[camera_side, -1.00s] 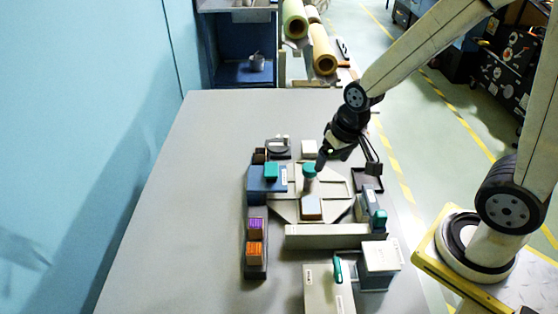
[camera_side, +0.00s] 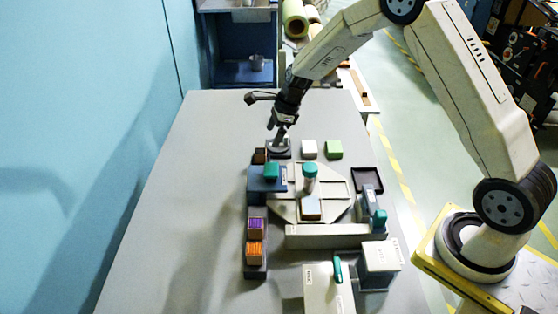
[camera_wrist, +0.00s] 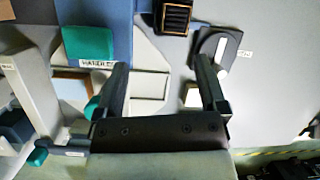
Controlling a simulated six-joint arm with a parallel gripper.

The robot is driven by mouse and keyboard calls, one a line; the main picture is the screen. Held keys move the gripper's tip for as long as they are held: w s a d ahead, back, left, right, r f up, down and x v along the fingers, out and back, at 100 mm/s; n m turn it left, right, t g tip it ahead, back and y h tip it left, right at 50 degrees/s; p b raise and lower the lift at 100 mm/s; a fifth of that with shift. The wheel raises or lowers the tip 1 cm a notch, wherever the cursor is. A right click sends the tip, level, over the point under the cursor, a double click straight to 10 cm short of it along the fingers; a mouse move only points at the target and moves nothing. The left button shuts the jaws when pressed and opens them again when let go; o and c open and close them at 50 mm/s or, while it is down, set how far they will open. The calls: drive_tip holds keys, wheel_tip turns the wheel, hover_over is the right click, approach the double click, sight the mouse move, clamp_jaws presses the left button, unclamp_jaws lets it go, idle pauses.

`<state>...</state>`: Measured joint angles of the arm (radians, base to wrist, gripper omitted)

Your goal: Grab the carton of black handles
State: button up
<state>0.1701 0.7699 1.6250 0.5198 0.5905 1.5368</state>
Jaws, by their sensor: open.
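A small dark carton with brown edges (camera_side: 259,156) stands at the back end of the left row, behind the blue block. It also shows at the top of the wrist view as a brown-rimmed box with dark slatted contents (camera_wrist: 172,17). My gripper (camera_side: 280,140) is above the back of the layout, just right of the carton and over the dial. In the wrist view my gripper (camera_wrist: 160,68) has its fingers apart with nothing between them, and the carton lies beyond the fingertips.
A black dial with a white bar (camera_wrist: 212,52) sits right beside the carton. A blue block (camera_side: 256,185) with a teal top (camera_side: 271,171) stands in front. Purple (camera_side: 256,225) and orange (camera_side: 255,250) cartons are nearer. The grey table left is clear.

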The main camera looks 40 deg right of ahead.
sight(262, 151)
drive_tip(key=shift+w+d+f+m, duration=0.2)
drive_tip(key=shift+w+f+m, duration=0.15)
drive_tip(key=shift+w+m, duration=0.3)
drive_tip(key=shift+w+d+f+m, duration=0.15)
drive_tip(key=shift+w+f+m, duration=0.3)
drive_tip(key=shift+m, duration=0.3)
drive_tip(key=shift+x, duration=1.2)
drive_tip(key=shift+w, duration=0.1)
drive_tip(key=shift+x, duration=2.6)
drive_tip(key=shift+a, duration=0.1)
clamp_jaws()
